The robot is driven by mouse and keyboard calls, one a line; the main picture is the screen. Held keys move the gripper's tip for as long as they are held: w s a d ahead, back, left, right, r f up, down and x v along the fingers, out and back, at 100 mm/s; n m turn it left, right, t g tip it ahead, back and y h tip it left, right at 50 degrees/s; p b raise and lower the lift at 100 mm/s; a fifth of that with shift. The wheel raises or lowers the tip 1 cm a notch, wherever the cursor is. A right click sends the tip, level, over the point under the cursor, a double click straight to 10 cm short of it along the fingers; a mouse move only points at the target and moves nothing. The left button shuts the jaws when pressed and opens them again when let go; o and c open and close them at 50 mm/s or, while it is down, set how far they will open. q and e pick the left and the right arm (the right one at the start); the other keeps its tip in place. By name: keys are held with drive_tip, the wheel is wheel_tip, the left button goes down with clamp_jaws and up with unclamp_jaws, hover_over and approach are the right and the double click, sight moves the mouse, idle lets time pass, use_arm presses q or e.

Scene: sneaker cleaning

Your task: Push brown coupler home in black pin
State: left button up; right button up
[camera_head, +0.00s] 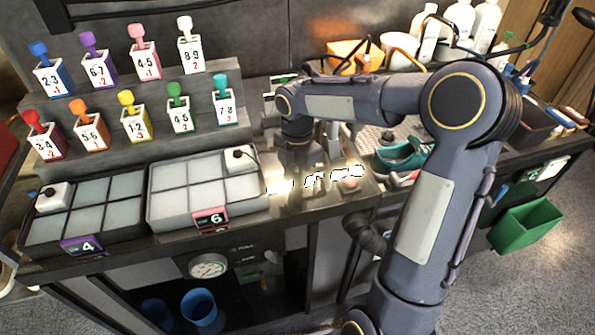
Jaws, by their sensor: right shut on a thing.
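My right gripper (300,177) points down over the lit metal worktop, between the grey-lidded bins and the teal shoe. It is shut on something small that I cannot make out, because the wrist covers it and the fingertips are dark. I cannot tell the brown coupler or the black pin apart from the small parts around the fingertips. Several small white, dark-edged pieces (315,180) lie in a row just right of the gripper. My left gripper is not in view.
Two low bins (180,222) with grey compartments stand to the left, tagged 4 and 6. Numbered holders with coloured tops (130,125) stand on steps behind. A teal shoe (403,155) lies right of the gripper. White bottles (460,18) stand at the back right.

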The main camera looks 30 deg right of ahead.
sight(297, 169)
drive_tip(key=shift+r+p, duration=1.9)
drive_tip(key=shift+r, duration=0.45)
wheel_tip(297, 169, up, 6)
drive_tip(key=p, duration=0.5)
